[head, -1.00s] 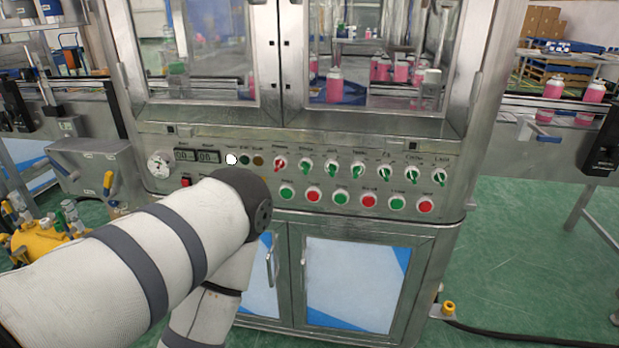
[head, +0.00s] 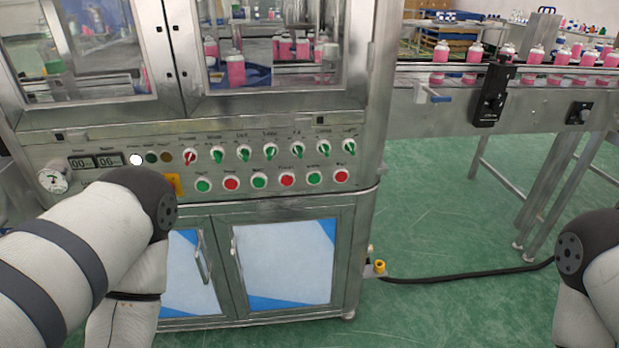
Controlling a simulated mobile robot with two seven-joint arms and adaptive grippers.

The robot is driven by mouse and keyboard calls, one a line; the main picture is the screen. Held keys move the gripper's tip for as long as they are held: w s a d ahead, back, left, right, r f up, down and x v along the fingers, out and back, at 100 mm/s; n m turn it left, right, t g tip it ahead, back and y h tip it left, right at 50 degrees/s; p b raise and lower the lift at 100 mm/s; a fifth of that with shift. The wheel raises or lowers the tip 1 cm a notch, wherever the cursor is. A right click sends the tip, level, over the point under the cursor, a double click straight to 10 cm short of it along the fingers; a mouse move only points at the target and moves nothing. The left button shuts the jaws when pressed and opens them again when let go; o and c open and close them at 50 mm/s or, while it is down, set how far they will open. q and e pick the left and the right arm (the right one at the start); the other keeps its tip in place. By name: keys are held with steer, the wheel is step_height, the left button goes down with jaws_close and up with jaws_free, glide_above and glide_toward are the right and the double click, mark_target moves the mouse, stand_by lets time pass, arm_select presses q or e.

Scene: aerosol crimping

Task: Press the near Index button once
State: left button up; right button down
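The crimping machine's control panel (head: 110,180) faces me in the head view. Its lower row has several round push buttons, alternating green and red, such as a green button (head: 203,185) and a red button (head: 341,176). Their labels are too small to read, so I cannot tell which one is the Index button. My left arm covers the panel's lower left part. My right arm shows at the right edge, well away from the panel. Both grippers are out of view.
Selector knobs (head: 243,153) line the panel above the buttons, with a lit white lamp (head: 136,160) to the left. A conveyor (head: 540,80) carries pink bottles at right, with a black box (head: 493,95) on its side. A black cable (head: 460,274) crosses the open green floor.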

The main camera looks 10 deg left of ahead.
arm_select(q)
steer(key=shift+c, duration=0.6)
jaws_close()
